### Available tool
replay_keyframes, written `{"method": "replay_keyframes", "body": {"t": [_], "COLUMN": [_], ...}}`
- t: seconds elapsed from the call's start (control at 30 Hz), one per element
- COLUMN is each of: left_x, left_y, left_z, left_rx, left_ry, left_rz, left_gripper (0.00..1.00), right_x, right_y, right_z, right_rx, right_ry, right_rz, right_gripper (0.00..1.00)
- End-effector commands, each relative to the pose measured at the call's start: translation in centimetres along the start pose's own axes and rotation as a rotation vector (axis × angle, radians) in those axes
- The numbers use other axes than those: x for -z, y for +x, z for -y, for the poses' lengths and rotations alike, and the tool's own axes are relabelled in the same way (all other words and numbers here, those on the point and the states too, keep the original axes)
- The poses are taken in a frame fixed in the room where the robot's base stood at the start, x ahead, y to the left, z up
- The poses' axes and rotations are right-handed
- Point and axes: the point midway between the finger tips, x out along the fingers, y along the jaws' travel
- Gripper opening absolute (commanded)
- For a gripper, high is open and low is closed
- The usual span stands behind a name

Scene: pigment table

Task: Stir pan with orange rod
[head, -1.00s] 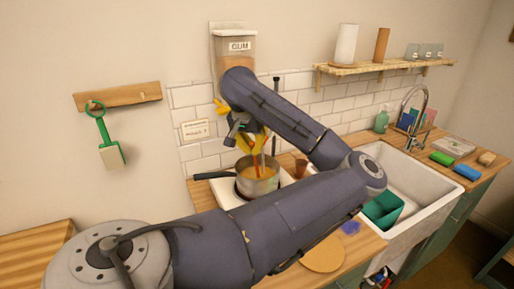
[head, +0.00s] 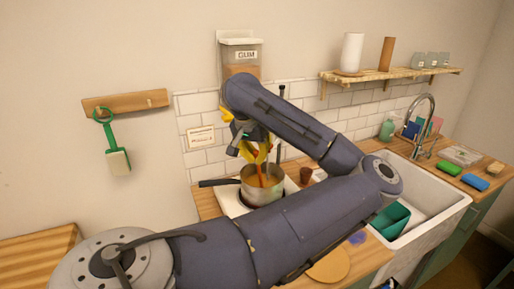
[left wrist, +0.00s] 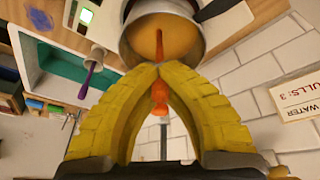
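The pan (head: 250,197), a small metal pot with a dark handle pointing left, stands on a white hob (head: 233,207) and holds orange-yellow contents. It also shows at the top of the left wrist view (left wrist: 208,42). My left gripper (head: 262,158) is above the pan, its yellow fingers pointing down. Its fingertips (left wrist: 148,70) meet around the orange rod (left wrist: 159,92). The rod's lower end (head: 261,179) reaches inside the pan, into the contents. My arm hides part of the counter in front of the pan. My right gripper is not in view.
A brown cup (head: 306,175) stands right of the pan. Behind is a tiled wall with a gum dispenser (head: 240,58) and a small sign (head: 201,136). The sink (head: 437,208) with a green tub (head: 390,219) is at right. A green brush (head: 117,160) hangs at left.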

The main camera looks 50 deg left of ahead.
Motion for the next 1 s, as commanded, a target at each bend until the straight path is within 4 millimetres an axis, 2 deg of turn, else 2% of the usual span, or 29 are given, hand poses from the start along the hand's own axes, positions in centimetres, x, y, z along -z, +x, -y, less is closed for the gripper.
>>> {"method": "replay_keyframes", "body": {"t": [1.0], "left_x": [0.8], "left_y": [-6.8], "left_z": [0.0], "left_rx": [-0.001], "left_ry": [0.0], "left_rz": [-0.001], "left_gripper": [0.0], "right_x": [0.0], "right_y": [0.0], "right_z": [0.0], "right_rx": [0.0], "right_ry": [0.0], "right_rz": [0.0], "right_gripper": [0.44]}}
